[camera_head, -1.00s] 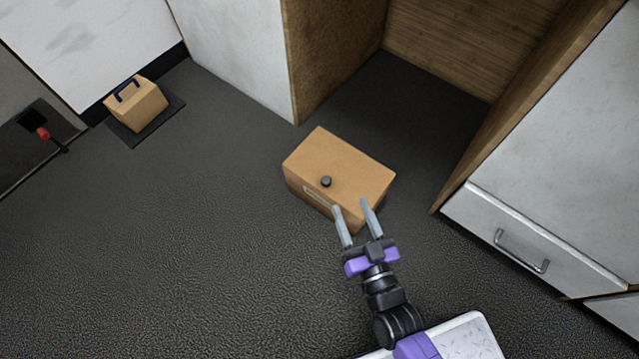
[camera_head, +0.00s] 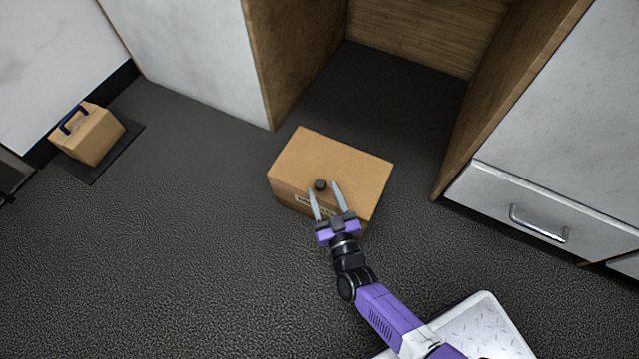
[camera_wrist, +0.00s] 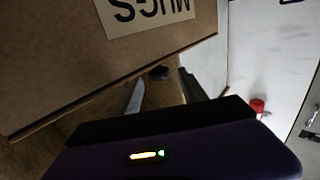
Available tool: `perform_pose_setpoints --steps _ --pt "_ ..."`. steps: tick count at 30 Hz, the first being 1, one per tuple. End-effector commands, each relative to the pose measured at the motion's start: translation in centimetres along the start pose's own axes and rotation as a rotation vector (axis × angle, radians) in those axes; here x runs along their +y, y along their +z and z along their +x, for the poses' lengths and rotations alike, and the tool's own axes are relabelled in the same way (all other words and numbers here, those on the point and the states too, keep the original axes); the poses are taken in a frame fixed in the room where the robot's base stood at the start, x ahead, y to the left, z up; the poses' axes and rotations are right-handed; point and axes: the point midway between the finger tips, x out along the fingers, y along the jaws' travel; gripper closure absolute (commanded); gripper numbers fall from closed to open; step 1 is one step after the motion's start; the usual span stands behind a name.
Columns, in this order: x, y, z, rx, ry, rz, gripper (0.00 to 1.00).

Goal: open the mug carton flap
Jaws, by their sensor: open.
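The mug carton (camera_head: 335,166) is a closed brown box on the dark floor, in the middle of the head view. A small black knob (camera_head: 320,185) sits on its top near the front edge. A pale label (camera_wrist: 145,12) on its side reads MUGS, upside down in the wrist view. My gripper (camera_head: 327,187) is open, with one finger on each side of the knob in the head view. I cannot tell whether the fingers touch it. In the wrist view the knob (camera_wrist: 158,72) shows dark beyond the fingertips, near the carton's edge.
A smaller carton (camera_head: 92,136) with a blue handle stands on a dark mat (camera_head: 128,134) at the left. A wooden-sided recess lies behind the mug carton. A white drawer with a metal handle (camera_head: 540,224) is at the right.

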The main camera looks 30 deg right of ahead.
Motion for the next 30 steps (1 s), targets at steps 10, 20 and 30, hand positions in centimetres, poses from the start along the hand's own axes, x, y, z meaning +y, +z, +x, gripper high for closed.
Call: perform_pose_setpoints --steps 10,20,30 --pt "0.1 0.1 3.4 -0.001 0.001 0.0 0.5" --pt "0.0 0.1 3.5 -0.002 0.0 0.0 0.62" --pt "0.0 0.1 3.5 -0.002 0.0 0.0 1.0"
